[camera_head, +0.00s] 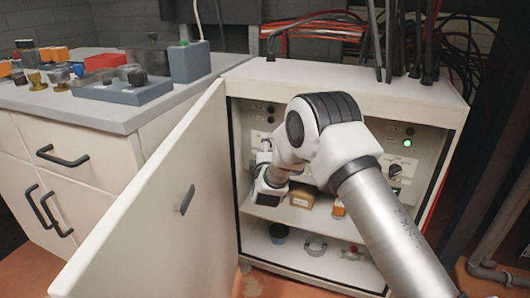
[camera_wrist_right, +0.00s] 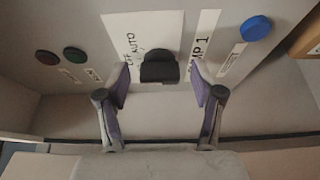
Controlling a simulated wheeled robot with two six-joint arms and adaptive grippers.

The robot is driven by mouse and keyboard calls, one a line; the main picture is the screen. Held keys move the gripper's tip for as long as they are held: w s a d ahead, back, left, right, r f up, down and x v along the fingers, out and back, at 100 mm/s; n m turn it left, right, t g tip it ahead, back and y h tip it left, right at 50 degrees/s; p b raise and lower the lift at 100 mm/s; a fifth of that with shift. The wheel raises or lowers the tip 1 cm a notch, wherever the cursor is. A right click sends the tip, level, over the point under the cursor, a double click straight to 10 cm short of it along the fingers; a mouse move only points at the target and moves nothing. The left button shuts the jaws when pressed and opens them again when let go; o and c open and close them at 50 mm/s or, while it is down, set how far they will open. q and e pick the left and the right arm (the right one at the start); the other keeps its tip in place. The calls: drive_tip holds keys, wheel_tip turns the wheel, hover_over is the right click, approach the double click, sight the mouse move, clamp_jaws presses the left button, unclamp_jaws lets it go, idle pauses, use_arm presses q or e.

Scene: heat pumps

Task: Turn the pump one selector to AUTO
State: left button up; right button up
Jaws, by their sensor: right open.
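The pump one selector (camera_wrist_right: 159,67) is a black knob on a white plate (camera_wrist_right: 140,35) in the right wrist view. The plate reads OFF and AUTO, and a PUMP 1 label (camera_wrist_right: 201,45) is beside it. The knob's exact setting is hard to read. My right gripper (camera_wrist_right: 160,78) is open, with one finger on each side of the knob; I cannot tell whether they touch it. In the head view my right arm reaches into the open cabinet (camera_head: 350,80) and hides this selector. My left gripper is not in view.
The cabinet door (camera_head: 160,200) stands open at left. A green lamp (camera_head: 407,143) is lit at right. A brown box (camera_head: 302,197) sits on the shelf below.

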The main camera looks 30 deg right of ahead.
drive_tip(key=shift+c, duration=0.4)
drive_tip(key=c, duration=1.1)
drive_tip(key=shift+o, duration=0.2)
drive_tip(key=m+h, duration=0.1)
drive_tip(key=m, duration=0.2)
drive_tip(key=m+t+h, duration=0.1)
drive_tip(key=m, duration=0.2)
drive_tip(key=m+h+b, duration=0.1)
drive_tip(key=m, duration=0.2)
drive_tip(key=shift+f+m+t, duration=0.25)
drive_tip(key=shift+m+t, duration=0.05)
drive_tip(key=o, duration=1.1)
